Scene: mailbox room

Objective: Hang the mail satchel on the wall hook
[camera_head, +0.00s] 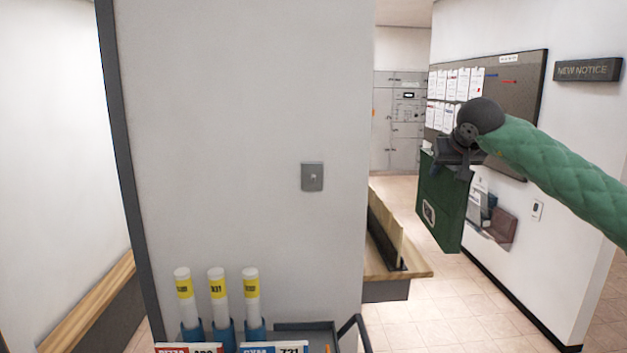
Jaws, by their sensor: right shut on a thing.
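The dark green mail satchel (447,205) hangs below my right gripper (460,163), right of the middle of the view. The right gripper is shut on the top of the satchel, which is in the air and slightly tilted. A square grey plate with a small light nub (312,177) is on the white wall face, left of the satchel and well apart from it. It may be the wall hook; its shape is too small to tell. My left gripper is out of view.
A cart (305,326) with several yellow-labelled tubes (217,283) stands at the bottom. A wooden bench (415,271) is behind the wall's right edge. A notice board (525,80) hangs at the right. Free air lies between the satchel and the wall plate.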

